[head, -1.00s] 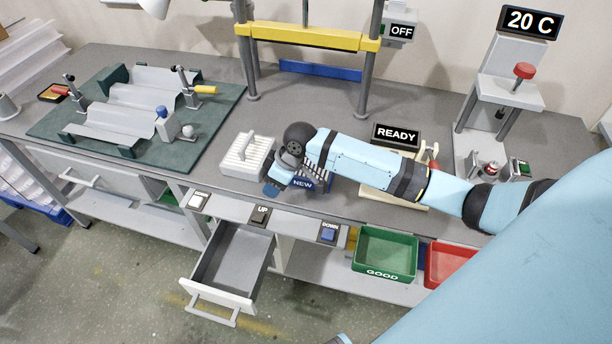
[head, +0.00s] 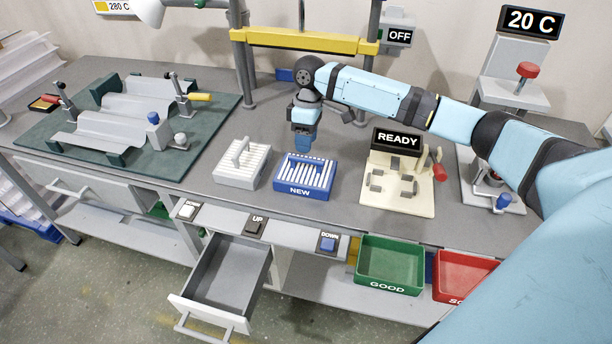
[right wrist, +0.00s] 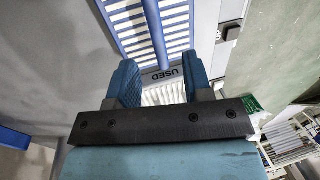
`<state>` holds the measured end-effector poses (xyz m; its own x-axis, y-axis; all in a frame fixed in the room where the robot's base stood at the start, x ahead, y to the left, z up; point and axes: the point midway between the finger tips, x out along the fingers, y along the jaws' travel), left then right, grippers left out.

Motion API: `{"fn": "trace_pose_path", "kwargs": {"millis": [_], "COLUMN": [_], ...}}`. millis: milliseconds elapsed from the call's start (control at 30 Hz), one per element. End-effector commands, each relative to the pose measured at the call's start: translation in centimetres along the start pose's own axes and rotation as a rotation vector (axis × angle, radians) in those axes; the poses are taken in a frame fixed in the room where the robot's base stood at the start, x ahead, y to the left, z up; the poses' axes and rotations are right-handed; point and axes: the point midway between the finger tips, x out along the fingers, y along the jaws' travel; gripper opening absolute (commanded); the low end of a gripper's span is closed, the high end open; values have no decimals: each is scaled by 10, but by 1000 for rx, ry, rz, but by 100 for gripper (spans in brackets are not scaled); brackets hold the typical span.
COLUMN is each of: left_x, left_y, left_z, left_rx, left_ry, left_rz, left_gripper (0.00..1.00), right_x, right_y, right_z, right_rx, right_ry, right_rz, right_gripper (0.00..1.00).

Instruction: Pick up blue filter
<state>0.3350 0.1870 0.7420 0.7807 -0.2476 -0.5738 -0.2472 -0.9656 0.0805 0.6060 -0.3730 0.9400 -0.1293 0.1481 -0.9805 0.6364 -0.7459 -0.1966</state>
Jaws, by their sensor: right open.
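A blue tray marked NEW (head: 303,192) stands on the bench in the head view, with a row of white slats in it. My left gripper is not in view.
A cream fixture with a READY sign (head: 398,190) stands right of the NEW tray. A press frame (head: 300,40) rises behind. A green plate with a corrugated sheet (head: 130,120) lies left. An open drawer (head: 225,275), green GOOD bin (head: 388,265) and red bin (head: 465,275) are in front.

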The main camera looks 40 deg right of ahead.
Motion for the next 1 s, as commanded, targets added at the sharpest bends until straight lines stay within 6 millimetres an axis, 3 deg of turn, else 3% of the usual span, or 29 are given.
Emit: {"fn": "trace_pose_path", "kwargs": {"millis": [267,600,833,867,1000], "left_x": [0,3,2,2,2], "left_y": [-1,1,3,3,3], "left_z": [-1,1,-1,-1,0], "left_rx": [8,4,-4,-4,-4], "left_ry": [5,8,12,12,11], "left_rz": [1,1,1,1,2], "left_gripper": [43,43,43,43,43], "right_x": [19,64,67,67,67], "right_y": [0,2,2,2,2], "right_z": [0,2,2,2,2], "right_rx": [0,-1,-1,-1,-1], "right_ry": [2,1,2,2,2], "right_rz": [1,1,2,2,2], "right_gripper": [46,46,46,44,12]}}
